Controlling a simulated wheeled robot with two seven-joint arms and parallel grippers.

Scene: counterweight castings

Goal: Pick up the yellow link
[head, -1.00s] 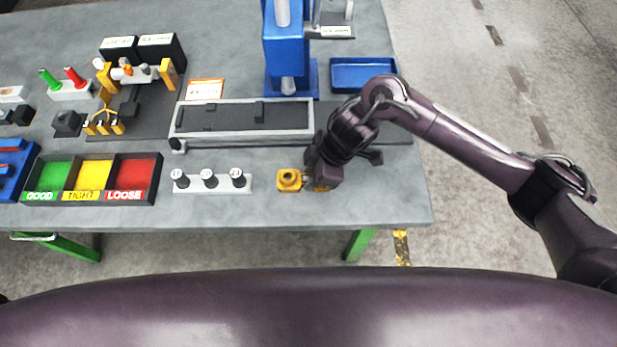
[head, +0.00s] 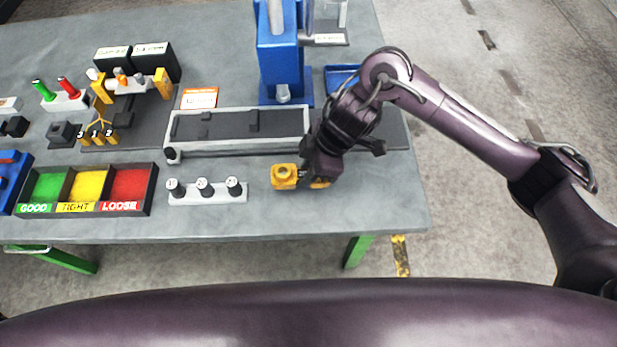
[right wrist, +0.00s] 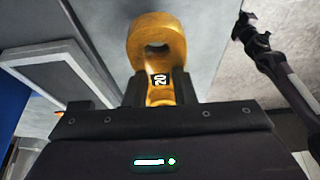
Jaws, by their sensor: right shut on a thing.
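The yellow link (head: 285,174) is near the front right of the grey table, at the fingertips of my right gripper (head: 305,176). In the right wrist view the link (right wrist: 156,38) shows a thick ring end with a hole and a narrower shank with a black label reading 20. The right gripper (right wrist: 160,90) is shut on that shank, one dark finger on each side. In the head view the right hand hides part of the link. Whether the link touches the table I cannot tell. My left gripper is not in view.
Sorting bins (head: 153,190) in green, yellow and red are farther left. A blue press (head: 283,55) stands at the back. The table's front edge is close.

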